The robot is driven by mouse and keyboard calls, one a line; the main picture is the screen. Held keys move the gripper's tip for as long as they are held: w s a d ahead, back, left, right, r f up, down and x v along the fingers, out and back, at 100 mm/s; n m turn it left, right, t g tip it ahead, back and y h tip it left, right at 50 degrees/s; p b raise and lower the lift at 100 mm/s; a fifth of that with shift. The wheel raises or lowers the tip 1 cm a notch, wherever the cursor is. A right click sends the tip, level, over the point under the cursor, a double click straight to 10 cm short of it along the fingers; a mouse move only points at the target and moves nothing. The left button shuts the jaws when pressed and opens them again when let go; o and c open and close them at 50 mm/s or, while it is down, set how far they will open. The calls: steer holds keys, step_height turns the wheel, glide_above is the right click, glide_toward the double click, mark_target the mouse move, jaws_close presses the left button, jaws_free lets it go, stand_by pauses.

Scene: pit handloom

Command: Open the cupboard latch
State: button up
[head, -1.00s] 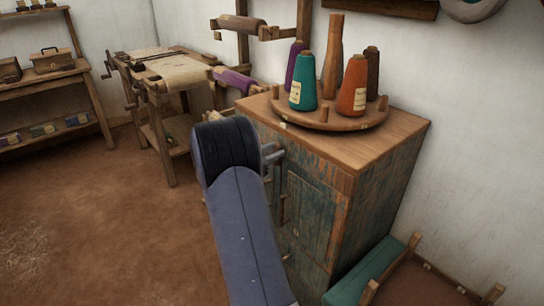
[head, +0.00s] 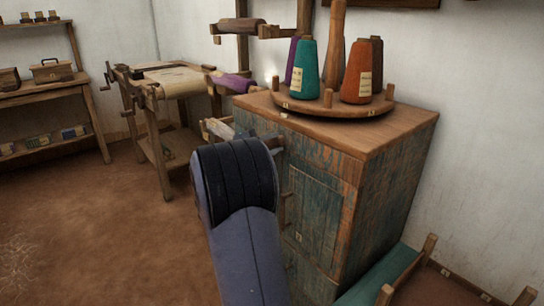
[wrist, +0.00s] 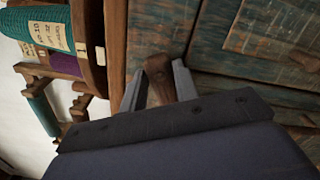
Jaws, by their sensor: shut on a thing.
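The cupboard (head: 316,205) has worn blue-green doors and a brown wooden top, and its front also shows in the wrist view (wrist: 270,35). A brown wooden latch (wrist: 160,72) with a rounded end lies against the cupboard front. My gripper (wrist: 158,82) has its two grey fingers on either side of the latch, shut on it. In the head view my own arm hides the latch and most of the gripper; only a bit of grey shows beside the cupboard's front edge. I cannot tell the latch's angle from the head view.
A round wooden stand with green (head: 306,72), orange (head: 357,75) and other thread cones is on the cupboard top. A green-seated bench (head: 385,275) stands by its right side. A loom frame (head: 160,130) stands behind, left. The earthen floor at left is clear.

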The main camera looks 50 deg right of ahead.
steer(key=m+b, duration=0.3)
steer(key=shift+f+b, duration=0.25)
steer(key=shift+b, duration=0.05)
steer(key=shift+r+m+b, duration=0.1)
steer(key=shift+m+b, duration=0.8)
steer(key=shift+m, duration=0.2)
steer(key=shift+r, duration=0.1)
steer(key=o, duration=1)
steer(key=shift+a, duration=0.1)
steer(key=a, duration=0.3)
steer(key=a+p, duration=0.1)
steer(key=a, duration=0.3)
steer(key=w+a+p, duration=0.1)
steer(key=a, duration=0.2)
steer(key=shift+a, duration=0.3)
